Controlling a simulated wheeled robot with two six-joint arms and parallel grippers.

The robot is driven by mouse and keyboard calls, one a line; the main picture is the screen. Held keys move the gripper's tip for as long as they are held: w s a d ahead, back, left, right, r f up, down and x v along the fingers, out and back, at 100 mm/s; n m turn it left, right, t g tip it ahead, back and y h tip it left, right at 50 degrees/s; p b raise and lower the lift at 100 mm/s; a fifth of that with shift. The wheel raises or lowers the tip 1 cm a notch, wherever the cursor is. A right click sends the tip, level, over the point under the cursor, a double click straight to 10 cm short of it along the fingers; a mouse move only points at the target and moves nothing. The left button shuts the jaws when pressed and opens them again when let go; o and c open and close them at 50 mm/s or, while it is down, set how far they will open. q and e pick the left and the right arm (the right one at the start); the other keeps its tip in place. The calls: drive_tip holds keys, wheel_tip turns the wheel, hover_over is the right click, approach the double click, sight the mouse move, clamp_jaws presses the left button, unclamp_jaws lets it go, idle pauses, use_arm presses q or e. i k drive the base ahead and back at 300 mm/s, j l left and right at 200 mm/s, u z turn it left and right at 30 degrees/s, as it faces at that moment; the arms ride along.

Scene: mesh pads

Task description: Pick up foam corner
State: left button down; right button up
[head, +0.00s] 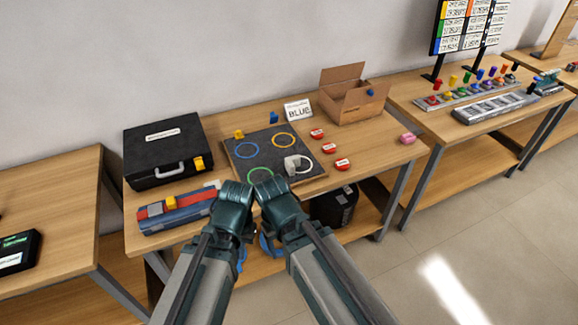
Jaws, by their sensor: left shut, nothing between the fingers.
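A small pale grey-white piece (291,165), which looks like the foam corner, lies on the dark board (264,139) at its right front, by the white ring. My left gripper (236,194) is at the table's front edge, in front of the board and left of the piece; it is shut and empty. My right gripper (272,187) is close beside it, nearer the piece. A gap shows between it and the piece. My wrists hide the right fingertips and part of the board's front edge.
A black case (150,167) and a blue-red pouch (168,215) stand on the left. Red round items (342,164) lie right of the board. A pink block (408,138) sits at the right edge.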

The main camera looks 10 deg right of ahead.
sight(293, 161)
drive_tip(key=i+j+z, duration=0.15)
drive_tip(key=i+z, duration=0.15)
drive_tip(key=i, duration=0.2)
drive_tip(key=i+j+z, duration=0.35)
drive_tip(key=i+l, duration=0.05)
drive_tip(key=i, duration=0.05)
